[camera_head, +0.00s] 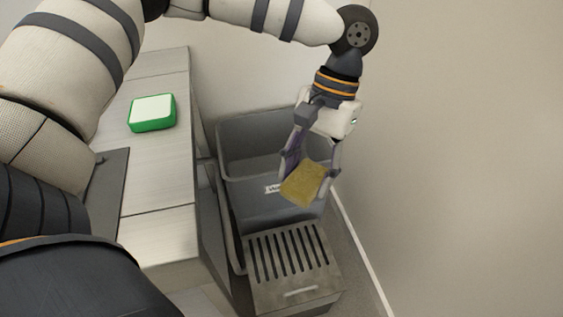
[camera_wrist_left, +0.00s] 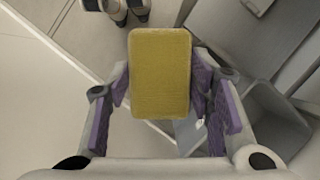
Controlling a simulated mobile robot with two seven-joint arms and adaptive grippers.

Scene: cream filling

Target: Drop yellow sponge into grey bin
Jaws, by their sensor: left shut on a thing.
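The yellow sponge (camera_head: 305,184) is held between the fingers of my left gripper (camera_head: 311,172), in the air over the grey bin (camera_head: 240,148) in the head view. In the left wrist view the sponge (camera_wrist_left: 160,75) sits at the middle, between the purple finger pads of the left gripper (camera_wrist_left: 160,92). The bin is open at the top and has a small white label on it. Part of the bin is hidden behind the gripper and sponge. My right gripper is not in view.
A green and white sponge (camera_head: 152,112) lies on the counter (camera_head: 160,180) to the left of the bin. A slotted grey box (camera_head: 292,268) stands in front of the bin. A bare wall (camera_head: 460,150) is close on the right.

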